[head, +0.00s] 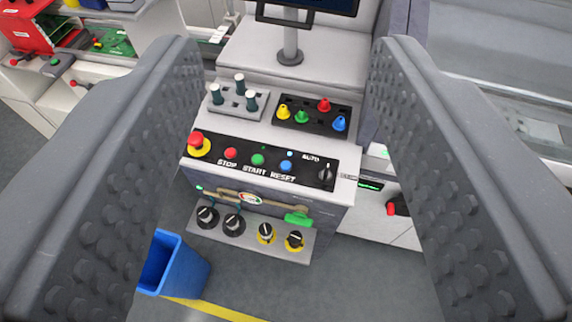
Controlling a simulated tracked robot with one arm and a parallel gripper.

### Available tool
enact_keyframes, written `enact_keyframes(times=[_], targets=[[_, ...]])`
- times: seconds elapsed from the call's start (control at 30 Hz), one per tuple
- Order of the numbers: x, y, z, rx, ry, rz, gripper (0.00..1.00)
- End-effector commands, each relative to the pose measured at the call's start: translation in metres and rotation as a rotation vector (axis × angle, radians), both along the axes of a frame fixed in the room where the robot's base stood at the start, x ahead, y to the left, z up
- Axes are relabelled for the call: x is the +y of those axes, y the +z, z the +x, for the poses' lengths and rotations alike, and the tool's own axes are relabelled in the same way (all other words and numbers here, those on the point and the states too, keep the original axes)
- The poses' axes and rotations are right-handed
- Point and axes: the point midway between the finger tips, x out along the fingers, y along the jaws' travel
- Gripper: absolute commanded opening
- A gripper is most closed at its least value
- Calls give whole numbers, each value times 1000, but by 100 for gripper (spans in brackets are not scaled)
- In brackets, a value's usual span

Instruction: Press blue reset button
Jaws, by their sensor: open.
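The blue reset button (286,165) sits on a black control panel (217,167) above the word RESET. A green start button (258,159) and a red stop button (231,153) are to its left, and a black AUTO selector knob (325,174) is to its right. A red emergency stop (197,142) on a yellow base is at the panel's left end. My gripper (412,165) is open, its two grey studded fingers framing the panel from left and right. Nothing is between the fingers close up, and the button is in clear view, apart from them.
Below are several black knobs (233,224) and a green-handled lever (298,219). A blue bin (172,268) stands on the floor at lower left. A monitor (307,8) is at top.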

Motion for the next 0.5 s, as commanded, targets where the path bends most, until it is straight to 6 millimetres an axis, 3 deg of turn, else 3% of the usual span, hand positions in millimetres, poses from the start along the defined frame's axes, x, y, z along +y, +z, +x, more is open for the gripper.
enact_keyframes(times=[0.1,0.27,0.5], targets=[[0,0,0,0,0,0,45],[0,0,0,0,0,0,1],[0,0,0,0,0,0,0]])
